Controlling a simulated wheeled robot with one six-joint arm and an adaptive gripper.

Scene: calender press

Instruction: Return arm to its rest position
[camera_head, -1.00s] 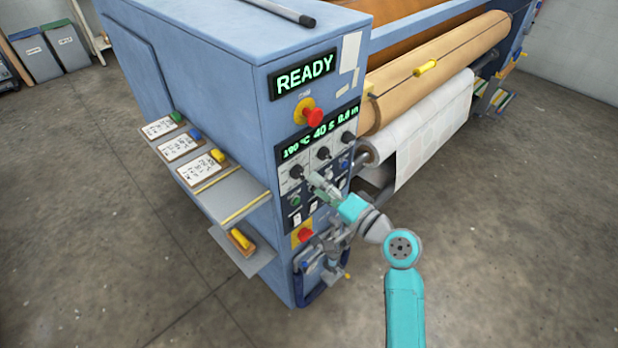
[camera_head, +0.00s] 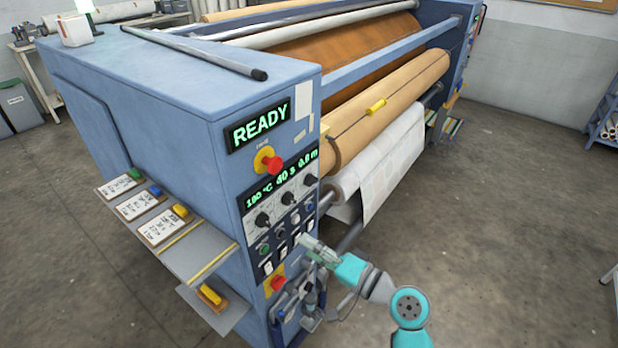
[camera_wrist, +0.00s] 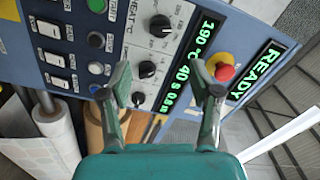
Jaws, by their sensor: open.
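My gripper (camera_head: 308,243) is open and empty, in front of the press's control panel (camera_head: 292,222). In the head view it overlaps the panel's lower right edge; contact cannot be judged there. In the wrist view my gripper (camera_wrist: 161,82) has its two green-grey fingers spread, with nothing between them. Beyond them are the black knobs (camera_wrist: 147,69), the green display (camera_wrist: 190,62), which reads 190 °C, 40 s, and the red stop button (camera_wrist: 224,72) on its yellow base. My teal arm reaches in from the lower right of the head view.
The blue press (camera_head: 180,75) shows READY (camera_head: 259,127). A side shelf (camera_head: 205,255) holds several cards with coloured clips; a lower shelf (camera_head: 222,312) carries a yellow-handled item (camera_head: 211,296). A tan roller (camera_head: 390,105) and patterned sheet (camera_head: 392,160) lie behind.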

